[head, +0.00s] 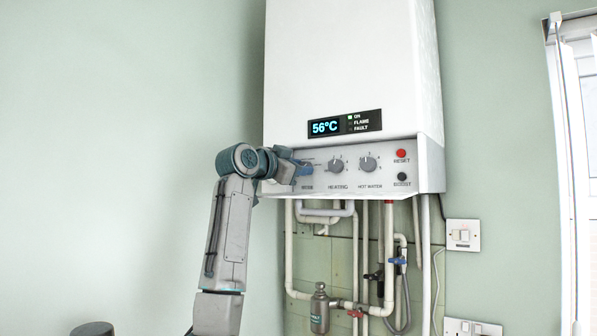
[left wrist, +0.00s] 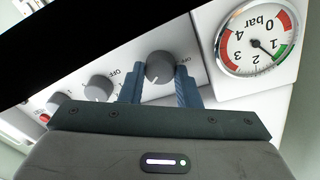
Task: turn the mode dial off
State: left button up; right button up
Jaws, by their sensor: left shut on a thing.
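The mode dial (left wrist: 158,64) is a round grey knob on the boiler's control panel (head: 379,186). In the left wrist view it sits between the two blue fingers of my left gripper (left wrist: 160,72), with an OFF mark at its upper right. A white pointer line shows on its face. In the head view my left gripper (head: 300,171) reaches the panel's left end, above the MODE label, and mostly covers the dial. The gripper is shut on the dial. My right gripper is in neither view.
The heating dial (head: 336,165) and hot water dial (head: 369,163) stand to the right, then the red reset button (head: 401,154) and black boost button (head: 402,177). A pressure gauge (left wrist: 256,43) is close beside the mode dial. Pipes (head: 389,250) run below the boiler (head: 350,70).

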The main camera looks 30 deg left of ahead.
pick_arm(q)
jog(key=shift+n+b, duration=0.45)
jog(key=shift+n, duration=1.05)
jog(key=o, duration=1)
jog(key=shift+c, duration=0.2)
